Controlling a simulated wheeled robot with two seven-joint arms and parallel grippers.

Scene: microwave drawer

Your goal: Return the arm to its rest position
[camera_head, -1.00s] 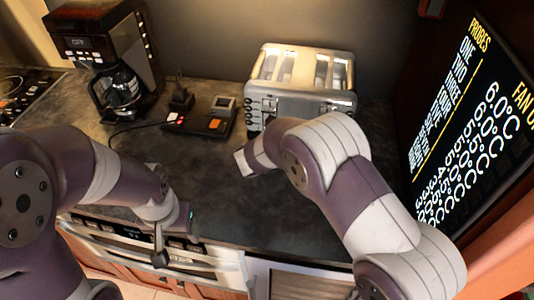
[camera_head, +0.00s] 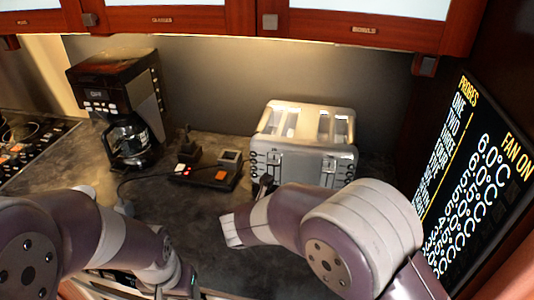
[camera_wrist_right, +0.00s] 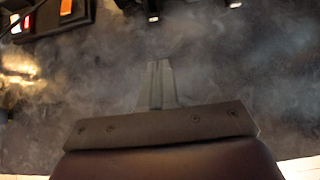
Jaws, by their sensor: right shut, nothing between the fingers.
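In the right wrist view, my right gripper (camera_wrist_right: 160,85) has its two fingers together with nothing between them. It is over the dark countertop (camera_wrist_right: 275,90). In the head view, my right arm comes in from the lower right and its bent part is in front of the toaster; I cannot make out the fingers there. My left arm comes in from the lower left, with its forearm low over the counter's front edge. The left fingers are out of the picture.
A silver toaster (camera_head: 305,145) stands at the back, close to my right arm. A joystick box (camera_head: 210,172) and a coffee maker (camera_head: 120,105) stand left of it. A dark display (camera_head: 470,190) is at right. Wooden cabinets (camera_head: 375,30) hang above. Mid-counter is partly clear.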

